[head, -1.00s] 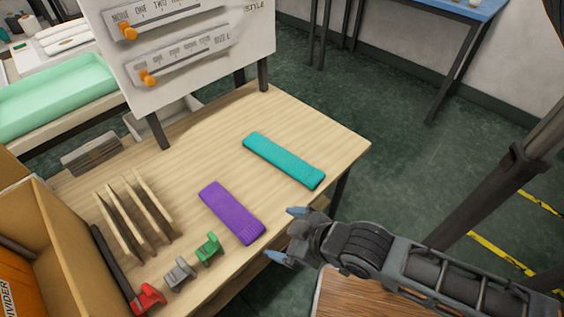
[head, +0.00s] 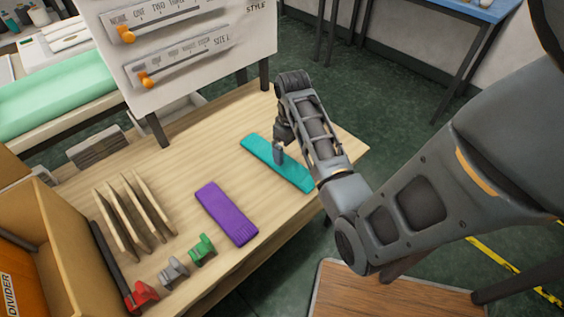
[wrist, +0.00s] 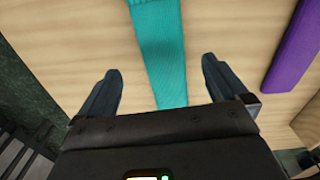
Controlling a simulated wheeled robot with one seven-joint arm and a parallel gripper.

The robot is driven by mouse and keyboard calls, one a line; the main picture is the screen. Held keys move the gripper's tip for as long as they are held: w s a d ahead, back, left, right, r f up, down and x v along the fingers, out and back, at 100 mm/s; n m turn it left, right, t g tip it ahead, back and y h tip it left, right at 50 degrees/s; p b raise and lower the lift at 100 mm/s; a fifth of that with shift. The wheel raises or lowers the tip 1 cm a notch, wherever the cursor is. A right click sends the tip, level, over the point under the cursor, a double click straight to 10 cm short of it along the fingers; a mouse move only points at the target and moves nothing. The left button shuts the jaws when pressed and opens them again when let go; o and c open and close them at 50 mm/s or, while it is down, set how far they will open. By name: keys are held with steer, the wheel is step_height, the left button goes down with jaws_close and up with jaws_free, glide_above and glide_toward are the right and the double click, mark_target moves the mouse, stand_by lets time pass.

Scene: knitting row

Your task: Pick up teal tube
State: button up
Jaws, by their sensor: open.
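The teal tube (head: 262,153) is a flat knitted strip lying on the wooden table, right of the purple one. My gripper (head: 279,153) is above its middle in the head view, pointing down, with my arm hiding part of the strip. In the wrist view the teal tube (wrist: 160,50) runs between the two open fingers of my gripper (wrist: 162,85), with a gap of bare table on each side. Nothing is held. I cannot tell exactly how high the fingertips are above the table.
A purple strip (head: 227,213) lies to the left, and also shows in the wrist view (wrist: 298,45). Green (head: 202,248), grey (head: 173,270) and red (head: 140,296) pieces sit near the front edge. Wooden dividers (head: 137,215) stand left; a sign board (head: 190,50) stands behind.

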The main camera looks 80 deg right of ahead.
mark_target(288, 166)
steer(key=shift+w+f, duration=0.15)
steer(key=shift+f, duration=1.75)
steer(key=shift+w+f, duration=0.1)
steer(key=shift+f, duration=1.8)
steer(key=shift+c, duration=0.5)
steer(key=c, duration=1)
steer(key=shift+o, duration=0.2)
steer(key=shift+r, duration=0.1)
step_height(288, 166, up, 4)
steer(key=shift+r, duration=0.1)
steer(key=s+a+r, duration=0.3)
steer(key=s+r, duration=0.3)
steer(key=s, duration=0.5)
steer(key=shift+s+r, duration=0.2)
steer(key=shift+r, duration=0.15)
